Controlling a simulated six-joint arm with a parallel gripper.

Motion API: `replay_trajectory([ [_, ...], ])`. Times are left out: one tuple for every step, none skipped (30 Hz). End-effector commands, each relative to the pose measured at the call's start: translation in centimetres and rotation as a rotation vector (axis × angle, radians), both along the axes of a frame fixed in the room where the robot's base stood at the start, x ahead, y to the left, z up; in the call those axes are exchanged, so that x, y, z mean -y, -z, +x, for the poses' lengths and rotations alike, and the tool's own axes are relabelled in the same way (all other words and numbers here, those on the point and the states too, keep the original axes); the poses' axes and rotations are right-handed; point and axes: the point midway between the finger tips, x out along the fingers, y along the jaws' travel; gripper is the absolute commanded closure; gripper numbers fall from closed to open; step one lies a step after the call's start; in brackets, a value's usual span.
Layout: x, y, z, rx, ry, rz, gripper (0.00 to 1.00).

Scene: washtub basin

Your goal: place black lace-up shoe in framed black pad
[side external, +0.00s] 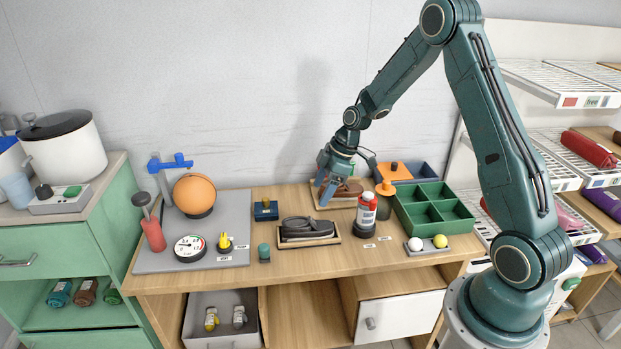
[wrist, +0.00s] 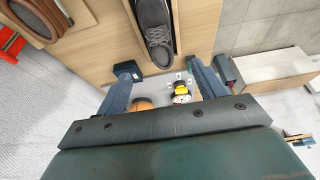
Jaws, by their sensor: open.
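The black lace-up shoe (side external: 306,226) rests inside the wooden-framed black pad (side external: 336,239) on the table. In the wrist view, the dark shoe (wrist: 155,32) with grey laces lies lengthwise within the pale frame (wrist: 179,28); little of the pad's black surface shows around it. My gripper (side external: 326,193) is behind and to the right of the shoe, apart from it, above the front left of a brown shoe's tray. In the wrist view my gripper (wrist: 164,80) has its fingers wide apart with nothing held between them.
A brown shoe (side external: 351,187) sits in a second wooden tray (side external: 325,204). A blue block (side external: 266,210) and small green item (side external: 264,252) are near the pad. A grey mat (side external: 165,261) with several items lies left.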

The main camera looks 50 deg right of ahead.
Motion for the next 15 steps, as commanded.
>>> replay_trajectory([
  [0.0,0.0,0.0,0.0,0.0,0.0,0.3],
  [0.0,0.0,0.0,0.0,0.0,0.0,0.3],
  [0.0,0.0,0.0,0.0,0.0,0.0,0.3],
  [0.0,0.0,0.0,0.0,0.0,0.0,0.3],
  [0.0,0.0,0.0,0.0,0.0,0.0,0.3],
  [0.0,0.0,0.0,0.0,0.0,0.0,0.3],
  [0.0,0.0,0.0,0.0,0.0,0.0,0.3],
  [0.0,-0.1,0.0,0.001,0.0,-0.001,0.3],
  [-0.1,-0.2,0.0,0.0,0.002,-0.002,0.3],
  [-0.1,-0.3,0.0,0.0,0.003,-0.001,0.3],
  [-0.2,-0.5,-0.1,-0.001,0.004,-0.003,0.3],
  [-0.3,-0.8,-0.1,-0.001,0.007,-0.004,0.3],
  [-0.5,-1.1,-0.2,-0.001,0.011,-0.007,0.3],
  [-0.6,-1.5,-0.2,-0.002,0.015,-0.01,0.3],
  [-0.8,-2.1,-0.4,-0.002,0.023,-0.013,0.3],
])
